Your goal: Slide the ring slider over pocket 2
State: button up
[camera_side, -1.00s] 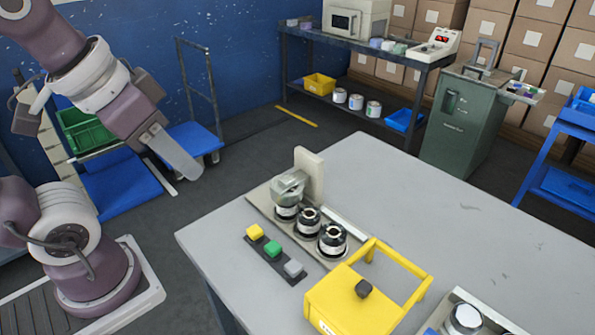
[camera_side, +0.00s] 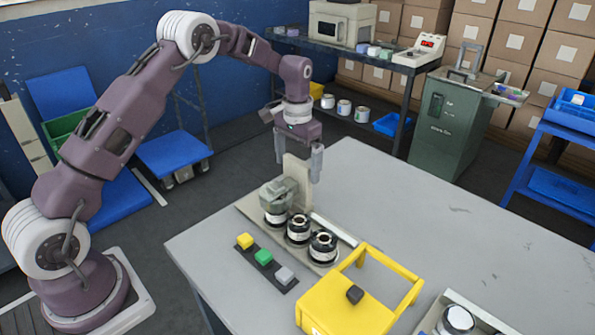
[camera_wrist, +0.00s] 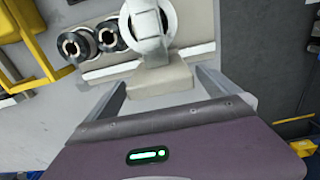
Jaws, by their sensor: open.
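The ring slider (camera_side: 277,191), a grey ring-like piece with a tall beige upright tab (camera_side: 297,178), sits over the far-end pocket of the row. In the wrist view the pale ring (camera_wrist: 150,32) and its tab (camera_wrist: 160,80) show at the top centre. The middle pocket (camera_side: 298,230) and the near pocket (camera_side: 323,246) are uncovered black and silver cylinders; no pocket number is legible. The pocket under the ring is partly hidden. My gripper (camera_side: 298,164) is open, pointing down at the tab's top, with the tab between its fingers in the wrist view (camera_wrist: 160,82). Contact cannot be told.
The pockets stand on a pale base plate (camera_side: 247,208) with a rail along it. A strip with yellow, green and grey buttons (camera_side: 264,257) lies in front. A yellow box with a raised handle (camera_side: 345,303) stands at the near end.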

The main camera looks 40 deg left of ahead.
jog(key=shift+f, duration=1.25)
jog(key=c, duration=2)
jog(key=d, duration=0.8)
jog(key=o, duration=2)
jog(key=shift+r, duration=0.1)
notch_tip(320, 180, up, 7)
